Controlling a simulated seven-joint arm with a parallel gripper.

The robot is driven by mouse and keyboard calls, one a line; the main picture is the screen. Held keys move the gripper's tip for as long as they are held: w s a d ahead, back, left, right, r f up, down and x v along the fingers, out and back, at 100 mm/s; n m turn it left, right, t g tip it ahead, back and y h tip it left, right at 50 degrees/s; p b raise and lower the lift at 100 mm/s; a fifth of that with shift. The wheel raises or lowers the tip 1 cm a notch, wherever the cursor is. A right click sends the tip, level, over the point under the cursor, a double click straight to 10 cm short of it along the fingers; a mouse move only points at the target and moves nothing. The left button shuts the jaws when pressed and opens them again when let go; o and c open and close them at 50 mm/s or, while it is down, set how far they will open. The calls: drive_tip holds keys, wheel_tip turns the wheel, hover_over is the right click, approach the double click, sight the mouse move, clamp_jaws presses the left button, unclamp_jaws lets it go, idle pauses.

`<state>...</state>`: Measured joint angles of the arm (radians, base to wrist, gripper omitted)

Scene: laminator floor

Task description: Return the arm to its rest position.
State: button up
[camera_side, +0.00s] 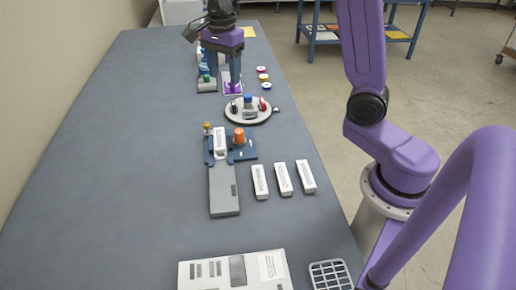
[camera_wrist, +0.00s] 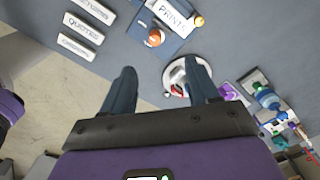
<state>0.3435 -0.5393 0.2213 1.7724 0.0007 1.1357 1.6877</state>
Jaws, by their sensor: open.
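My gripper (camera_side: 224,77) is at the far part of the grey bench, above the far side of the round white tray. Its two dark blue fingers stand apart. In the wrist view my gripper (camera_wrist: 163,68) is open, with nothing held between the fingers. The arm reaches over the bench from the right. The round white tray (camera_side: 262,117) carries a blue-topped piece, a red piece and grey pieces. In the wrist view the right finger partly hides the tray (camera_wrist: 207,66).
A blue fixture (camera_side: 249,154) holds a white block and an orange knob, with a grey plate (camera_side: 224,192) in front. White labelled blocks (camera_side: 283,180) lie right of it. A control panel (camera_side: 235,272) is nearest. Small coloured discs (camera_side: 263,78) lie along the right edge. The bench's left side is clear.

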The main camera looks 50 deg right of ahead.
drive_tip(key=s+a+f+n, duration=0.1)
drive_tip(key=s+f+n, duration=0.1)
drive_tip(key=s+n, duration=1.2)
drive_tip(key=s+a+f+n, duration=0.2)
drive_tip(key=s+n, duration=1.3)
drive_tip(key=s, duration=0.1)
drive_tip(key=shift+s+f+n, duration=0.15)
drive_tip(key=shift+s+n, duration=0.1)
drive_tip(key=shift+n, duration=0.05)
